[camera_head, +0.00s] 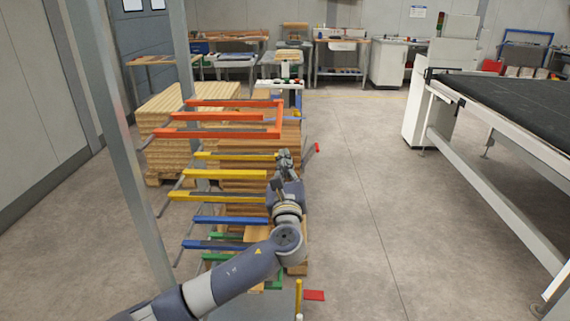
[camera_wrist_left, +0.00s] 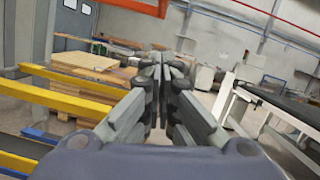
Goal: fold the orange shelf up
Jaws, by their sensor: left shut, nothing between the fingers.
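The orange shelf (camera_head: 227,117) is a frame of orange bars on the rack's left posts, sticking out level above the yellow shelf (camera_head: 220,172). Part of an orange bar shows at the top of the left wrist view (camera_wrist_left: 140,6). My left gripper (camera_head: 284,156) is shut and empty, just below the orange shelf's right end and beside the yellow shelf's right end. It points away from the camera and appears apart from the orange bars. In the left wrist view its fingers (camera_wrist_left: 163,68) meet in the middle. My right gripper is not in view.
Blue bars (camera_head: 230,220) and green bars (camera_head: 228,236) lie lower on the rack. Its grey post (camera_head: 122,150) stands at the left. Stacked wooden boards (camera_head: 185,105) stand behind. A conveyor (camera_head: 510,100) is at the right, with clear floor (camera_head: 370,190) between.

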